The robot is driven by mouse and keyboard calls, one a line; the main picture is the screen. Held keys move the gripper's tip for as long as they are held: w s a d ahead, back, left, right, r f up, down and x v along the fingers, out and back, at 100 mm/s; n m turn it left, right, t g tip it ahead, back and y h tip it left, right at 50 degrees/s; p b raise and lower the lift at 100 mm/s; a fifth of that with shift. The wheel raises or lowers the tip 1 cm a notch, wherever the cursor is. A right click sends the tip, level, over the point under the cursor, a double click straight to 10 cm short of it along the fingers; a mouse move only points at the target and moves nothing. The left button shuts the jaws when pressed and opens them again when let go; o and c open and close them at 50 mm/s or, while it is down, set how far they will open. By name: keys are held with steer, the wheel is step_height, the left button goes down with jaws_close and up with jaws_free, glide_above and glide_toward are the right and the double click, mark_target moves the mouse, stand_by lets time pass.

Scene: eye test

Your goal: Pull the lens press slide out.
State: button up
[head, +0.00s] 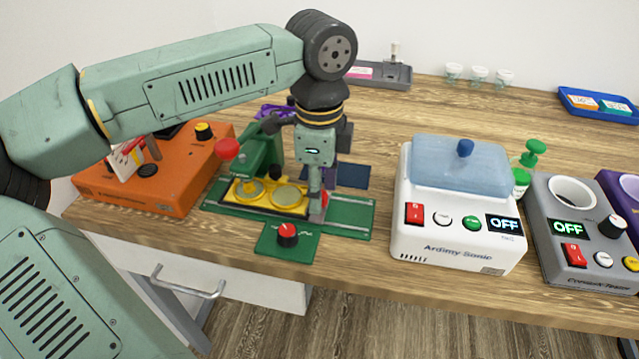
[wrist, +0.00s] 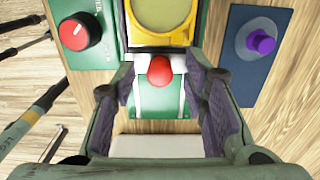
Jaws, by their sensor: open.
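The lens press is a green base (head: 345,218) with a green press body (head: 262,150) and a red ball on its lever (head: 228,148). Its yellow slide (head: 268,207) with two round pockets lies on the base; it also shows at the top of the wrist view (wrist: 163,42). A red knob (wrist: 160,70) is at the slide's near end in the wrist view, over the green rails. My gripper (head: 318,207) points down at the slide's right end. In the wrist view its open fingers (wrist: 160,88) stand on either side of the knob, with gaps. The knob is mostly hidden in the head view.
A green plate with a red dial (head: 288,235) lies in front of the press. A blue pad (head: 353,176) lies behind, with a purple knob (wrist: 262,43). An orange device (head: 150,185) stands left, a white ultrasonic cleaner (head: 455,215) right. Wood shows between press and cleaner.

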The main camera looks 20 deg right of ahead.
steer(key=shift+c, duration=0.5)
jaws_close()
stand_by(0.4)
